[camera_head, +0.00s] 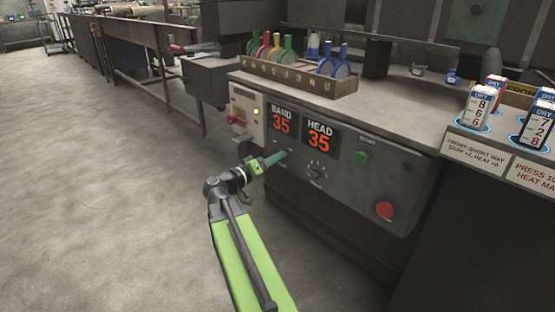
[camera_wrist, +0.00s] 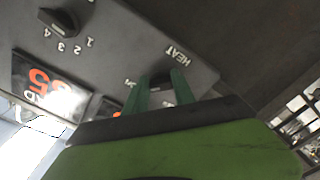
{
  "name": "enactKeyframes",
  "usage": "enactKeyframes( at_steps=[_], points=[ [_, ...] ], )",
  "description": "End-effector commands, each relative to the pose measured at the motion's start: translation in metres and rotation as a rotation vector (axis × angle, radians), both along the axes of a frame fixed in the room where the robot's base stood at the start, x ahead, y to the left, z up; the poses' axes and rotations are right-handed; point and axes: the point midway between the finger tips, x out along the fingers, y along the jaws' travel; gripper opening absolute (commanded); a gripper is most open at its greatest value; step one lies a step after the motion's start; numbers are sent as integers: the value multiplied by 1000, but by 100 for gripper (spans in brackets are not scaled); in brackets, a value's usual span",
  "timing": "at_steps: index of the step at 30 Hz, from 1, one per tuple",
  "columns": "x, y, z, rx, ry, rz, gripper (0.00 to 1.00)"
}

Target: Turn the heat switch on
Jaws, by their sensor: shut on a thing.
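The heat switch (camera_wrist: 160,80) is a small dark knob on the grey control panel, under the "HEAT" label in the tilted wrist view. My gripper (camera_wrist: 158,92) has its two green fingers on either side of the switch and is shut on it. In the head view my gripper (camera_head: 282,155) reaches the left part of the panel (camera_head: 340,190), below the displays, and hides the switch. Small white lettering beside the switch is partly hidden by a finger, so I cannot tell which position it is in.
The displays read BAND 35 (camera_head: 282,120) and HEAD 35 (camera_head: 320,136). A numbered dial (camera_head: 316,170), a green button (camera_head: 361,157) and a red button (camera_head: 384,210) are to the right. A rack of coloured-handled tools (camera_head: 300,80) stands on the bench above. Open floor lies left.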

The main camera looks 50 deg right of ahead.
Motion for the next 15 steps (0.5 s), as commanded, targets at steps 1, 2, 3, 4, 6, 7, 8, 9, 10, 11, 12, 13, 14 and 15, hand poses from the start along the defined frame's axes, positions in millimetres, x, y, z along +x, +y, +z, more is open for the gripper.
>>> enactKeyframes(
  at_steps=[1,2,3,4,6,7,8,9,10,11,12,13,14,15],
  points=[
    [-1,1,-1,2,-13,-3,0],
    [-1,1,-1,1,-19,-3,0],
    [-1,1,-1,0,-26,-2,0],
    [-1,1,-1,1,-31,-3,0],
    [-1,0,-1,-1,-40,-2,0],
    [-1,0,-1,-1,-42,-2,0],
    [-1,0,-1,-1,-44,-2,0],
    [-1,0,-1,-1,-45,-2,0],
    [-1,0,-1,-1,-46,-2,0],
    [-1,0,-1,-1,-46,-2,0],
    [-1,0,-1,-1,-46,-2,0],
    [-1,0,-1,-1,-46,-2,0],
    [-1,0,-1,-2,-46,-3,0],
    [-1,0,-1,-2,-46,-3,0]
  ],
)
